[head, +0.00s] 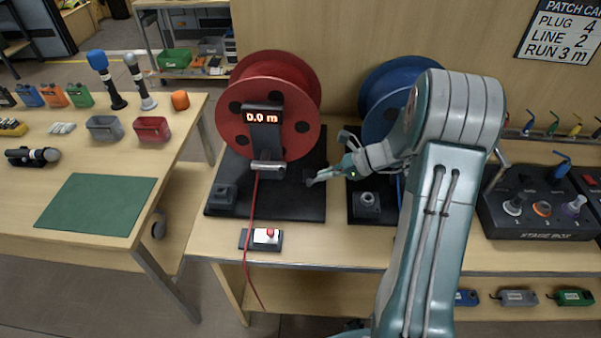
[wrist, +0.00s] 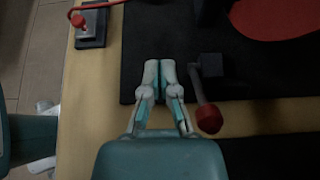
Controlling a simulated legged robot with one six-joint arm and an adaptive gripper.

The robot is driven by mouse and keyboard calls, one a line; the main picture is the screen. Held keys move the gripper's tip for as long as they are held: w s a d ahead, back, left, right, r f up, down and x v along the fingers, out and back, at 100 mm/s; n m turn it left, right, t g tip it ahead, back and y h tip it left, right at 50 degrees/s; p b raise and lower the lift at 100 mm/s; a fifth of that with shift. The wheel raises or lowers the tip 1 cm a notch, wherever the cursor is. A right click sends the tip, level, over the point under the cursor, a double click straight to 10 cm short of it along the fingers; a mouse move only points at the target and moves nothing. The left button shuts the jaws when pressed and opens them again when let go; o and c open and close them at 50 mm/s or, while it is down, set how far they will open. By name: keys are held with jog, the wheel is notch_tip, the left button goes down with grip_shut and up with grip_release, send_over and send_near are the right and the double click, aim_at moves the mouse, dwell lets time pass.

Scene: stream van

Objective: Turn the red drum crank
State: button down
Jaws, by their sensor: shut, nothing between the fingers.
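The red drum (head: 268,62) stands upright on a black base (head: 238,178), with a "0.0 m" display on its front. In the wrist view, the edge of the red drum (wrist: 285,14) shows at top right. The crank has a dark hub block (wrist: 210,65), a grey arm (wrist: 200,88) and a round red knob (wrist: 209,119). My gripper (wrist: 159,66) is shut and empty, left of the crank and apart from it. In the head view, my gripper (head: 311,182) is at the right side of the drum's base; the crank is not clear there.
A blue drum (head: 385,85) stands right of the red one, partly behind my arm. A small switch box (head: 267,236) sits at the table's front edge, and a red cable runs past it. A stage box (head: 540,215) is at right. A side table with a green mat (head: 97,204) is at left.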

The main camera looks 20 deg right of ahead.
aim_at(269, 163)
jog(key=x, duration=1)
jog(key=shift+a, duration=0.25)
notch_tip(269, 163, up, 3)
jog(key=shift+r, duration=0.1)
jog(key=shift+w+a+r, duration=0.1)
jog(key=shift+a+r, duration=0.05)
jog(key=shift+r, duration=0.3)
